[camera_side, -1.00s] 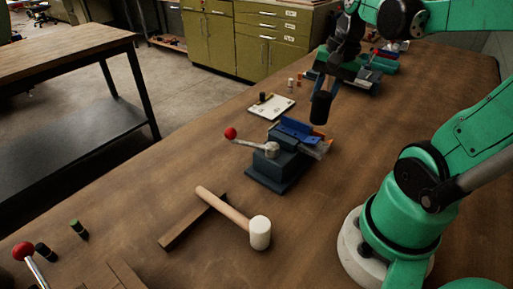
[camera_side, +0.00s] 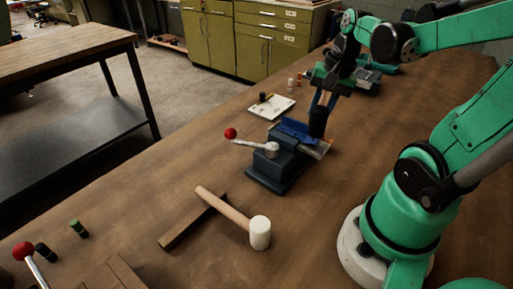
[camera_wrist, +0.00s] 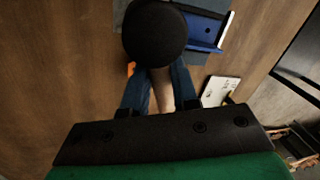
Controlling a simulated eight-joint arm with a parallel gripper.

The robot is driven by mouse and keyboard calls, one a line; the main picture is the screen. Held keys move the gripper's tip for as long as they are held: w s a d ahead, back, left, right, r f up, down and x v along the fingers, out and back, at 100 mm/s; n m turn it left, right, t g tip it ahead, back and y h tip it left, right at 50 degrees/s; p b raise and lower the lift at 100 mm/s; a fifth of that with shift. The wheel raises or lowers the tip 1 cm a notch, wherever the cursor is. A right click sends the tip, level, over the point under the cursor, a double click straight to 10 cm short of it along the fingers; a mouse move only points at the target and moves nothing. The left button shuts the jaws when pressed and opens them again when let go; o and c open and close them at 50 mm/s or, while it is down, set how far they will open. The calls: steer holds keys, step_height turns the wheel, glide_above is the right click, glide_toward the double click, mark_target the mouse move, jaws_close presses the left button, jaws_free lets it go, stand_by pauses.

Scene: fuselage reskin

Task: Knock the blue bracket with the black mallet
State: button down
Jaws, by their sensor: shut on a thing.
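My gripper (camera_side: 325,97) is shut on the wooden handle (camera_wrist: 162,92) of the black mallet, between its two dark blue fingers in the wrist view. The black mallet's head (camera_side: 318,122) hangs below the fingers, at the right end of the blue bracket (camera_side: 297,130). In the wrist view, the round head (camera_wrist: 155,33) shows left of the bracket (camera_wrist: 207,30) and hides what lies behind it. The bracket sits on a dark grey clamp block (camera_side: 272,175) with a red-knobbed lever. I cannot tell whether head and bracket touch.
A white-headed mallet (camera_side: 260,232) lies in front, its handle across a wooden strip (camera_side: 190,222). A white plate (camera_side: 271,107) with a small dark cylinder lies behind the clamp. Another fixture (camera_side: 368,80) stands farther back. The tabletop right of the clamp is clear.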

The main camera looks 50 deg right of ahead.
steer(key=shift+f, duration=0.7)
steer(key=shift+r, duration=2.9)
steer(key=shift+r, duration=2.5)
